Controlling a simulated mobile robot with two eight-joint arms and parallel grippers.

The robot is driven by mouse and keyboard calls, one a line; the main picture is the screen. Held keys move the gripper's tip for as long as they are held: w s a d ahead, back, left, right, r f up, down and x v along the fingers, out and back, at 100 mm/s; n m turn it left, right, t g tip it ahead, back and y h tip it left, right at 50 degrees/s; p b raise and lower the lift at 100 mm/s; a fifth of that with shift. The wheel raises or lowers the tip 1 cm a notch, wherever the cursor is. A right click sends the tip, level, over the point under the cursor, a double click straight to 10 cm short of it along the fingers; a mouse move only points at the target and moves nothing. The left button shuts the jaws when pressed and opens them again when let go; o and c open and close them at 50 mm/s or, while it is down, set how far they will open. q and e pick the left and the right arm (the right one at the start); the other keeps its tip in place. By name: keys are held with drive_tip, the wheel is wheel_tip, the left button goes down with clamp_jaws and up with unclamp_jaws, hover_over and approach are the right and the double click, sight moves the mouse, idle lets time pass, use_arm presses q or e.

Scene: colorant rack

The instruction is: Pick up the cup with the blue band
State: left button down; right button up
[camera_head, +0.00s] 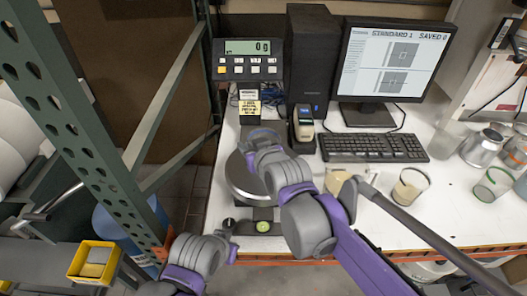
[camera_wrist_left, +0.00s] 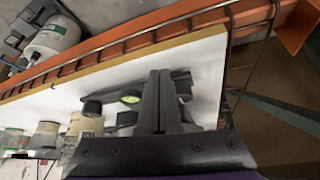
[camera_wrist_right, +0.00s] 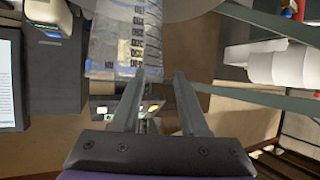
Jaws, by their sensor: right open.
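A clear cup with printed measuring marks (camera_wrist_right: 125,35) fills the upper middle of the right wrist view, by the scale pan. In the head view a bluish patch (camera_head: 263,135) shows over the scale, mostly hidden behind my right wrist. My right gripper (camera_wrist_right: 157,76) is open, its fingertips close to the cup; I cannot tell whether they touch it. My left gripper (camera_wrist_left: 164,74) has its fingers together and empty, over the table's front edge near the scale's green level (camera_wrist_left: 130,98).
The scale pan (camera_head: 240,185) lies under my right wrist. A scanner (camera_head: 304,130), keyboard (camera_head: 375,147) and monitor (camera_head: 390,60) stand to the right. A beige-filled cup (camera_head: 411,187), a green-banded cup (camera_head: 492,184) and a clear cup (camera_head: 446,140) stand further right. A green rack post (camera_head: 85,130) is at left.

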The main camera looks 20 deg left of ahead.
clamp_jaws()
idle(1.5)
